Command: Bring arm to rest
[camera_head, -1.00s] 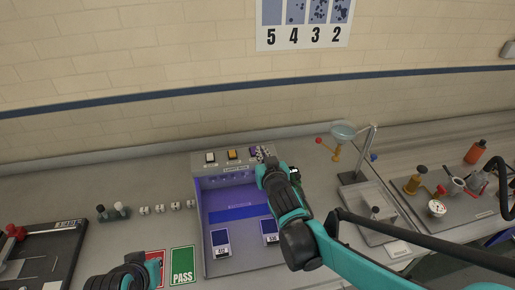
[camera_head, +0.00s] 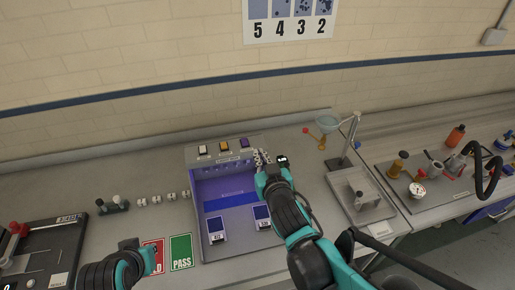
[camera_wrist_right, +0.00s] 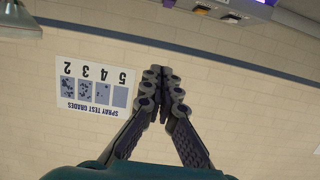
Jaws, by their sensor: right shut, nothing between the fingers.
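My right gripper (camera_head: 261,158) is raised at the right rear edge of the purple-lit light box (camera_head: 193,205), near its purple button (camera_head: 244,143). In the right wrist view its two dark fingers (camera_wrist_right: 163,92) meet at the tips, with nothing between them. The right forearm crosses the right side of the box. My left arm comes in at the bottom left; its gripper (camera_head: 148,256) is close to the red card (camera_head: 153,243) and partly covers it. Its fingers are too small and hidden to judge.
A green PASS card (camera_head: 181,252) lies left of the box. A stand with a glass funnel (camera_head: 328,124) and a tray (camera_head: 358,204) are to the right. A black board (camera_head: 62,240) is at far left.

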